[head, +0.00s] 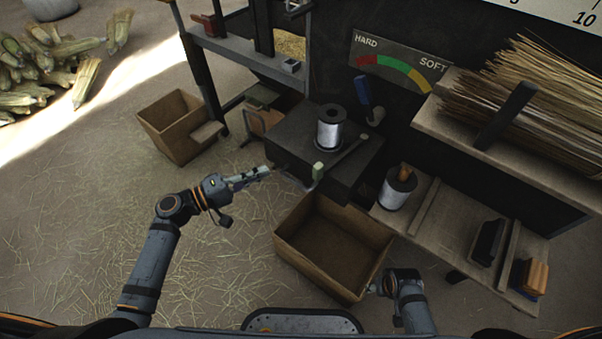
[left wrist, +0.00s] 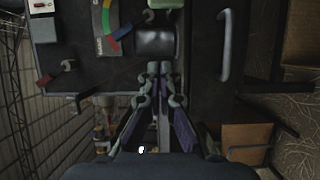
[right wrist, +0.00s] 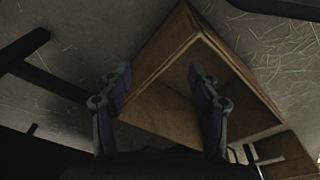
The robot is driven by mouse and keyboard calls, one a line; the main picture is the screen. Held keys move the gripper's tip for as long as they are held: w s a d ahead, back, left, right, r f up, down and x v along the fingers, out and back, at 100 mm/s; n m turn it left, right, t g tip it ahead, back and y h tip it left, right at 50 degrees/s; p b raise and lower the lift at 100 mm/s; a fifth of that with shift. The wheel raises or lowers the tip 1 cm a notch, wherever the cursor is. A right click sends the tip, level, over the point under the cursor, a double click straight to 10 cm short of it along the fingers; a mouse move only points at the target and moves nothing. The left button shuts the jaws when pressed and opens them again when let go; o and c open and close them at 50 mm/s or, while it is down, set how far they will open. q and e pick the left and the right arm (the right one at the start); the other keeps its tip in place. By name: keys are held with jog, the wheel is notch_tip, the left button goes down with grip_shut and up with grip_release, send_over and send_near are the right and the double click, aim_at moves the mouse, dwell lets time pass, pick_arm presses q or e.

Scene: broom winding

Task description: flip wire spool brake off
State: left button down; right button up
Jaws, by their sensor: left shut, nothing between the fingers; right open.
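A silver wire spool (head: 329,130) with dark flanges stands upright on a black box-shaped stand (head: 285,140). My left gripper (head: 268,169) is shut and empty, left of the stand and apart from the pale green end. In the left wrist view its closed fingertips (left wrist: 160,68) point towards the spool (left wrist: 155,43). My right gripper (right wrist: 162,78) is open and empty near a wooden crate.
The open wooden crate (head: 290,249) stands in front of the stand. A HARD–SOFT gauge (head: 398,66) and a blue-handled hook (head: 363,91) are behind.

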pick_arm(q)
jog(key=w+d, duration=0.2)
jog(key=d, duration=0.9)
jog(key=shift+w+d+p, duration=0.2)
jog(key=shift+d+p, duration=0.05)
jog(key=shift+p, duration=0.1)
pick_arm(e)
jog(key=shift+s+d+f, duration=0.15)
jog(key=shift+f, duration=0.35)
jog(key=shift+s+d+f, duration=0.1)
jog(key=shift+d+f, duration=0.05)
jog(key=shift+f, duration=0.3)
